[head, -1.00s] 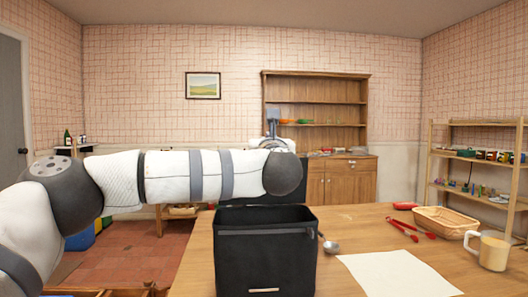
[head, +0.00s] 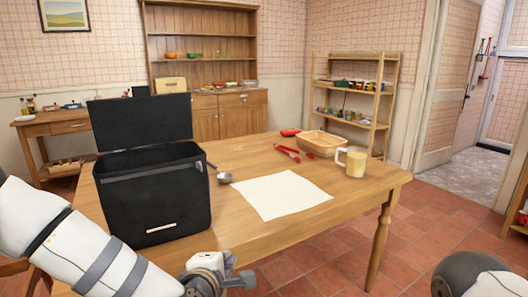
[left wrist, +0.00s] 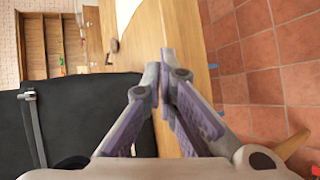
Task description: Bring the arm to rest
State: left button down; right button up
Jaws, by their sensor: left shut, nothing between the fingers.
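My left arm (head: 85,255) comes in from the left, low in front of the table. Its gripper (head: 240,281) is by the table's near edge, below and to the right of the black bin. In the left wrist view the fingers of the gripper (left wrist: 160,72) come together at their tips with nothing between them. My right arm (head: 472,276) shows only in part at the lower right corner; its gripper is out of the picture.
An open-lidded black bin (head: 155,200) stands on the wooden table (head: 345,198), close to my left arm. A ladle (head: 224,177), white sheet (head: 268,196), red tongs (head: 288,152), basket (head: 318,145) and mug (head: 352,162) lie farther right. Tiled floor (head: 425,225) is clear right of the table.

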pick_arm(q)
jog(key=s+a+f+m+g, duration=0.2)
jog(key=s+f+m+g, duration=0.6)
jog(key=s+f, duration=1.05)
jog(key=s+a+m+g, duration=0.3)
jog(key=s+a+m, duration=0.2)
jog(key=s, duration=1)
jog(key=s+a+f+m+g+y+p, duration=0.1)
jog(key=s+a+m+g, duration=0.3)
jog(key=s, duration=1)
jog(key=shift+s+a+f+m+y, duration=0.35)
jog(key=shift+a+m, duration=0.25)
jog(key=shift+a, duration=0.6)
pick_arm(e)
jog(key=shift+w+r+t, duration=0.4)
jog(key=shift+w+r, duration=0.55)
pick_arm(q)
jog(key=shift+w, duration=0.1)
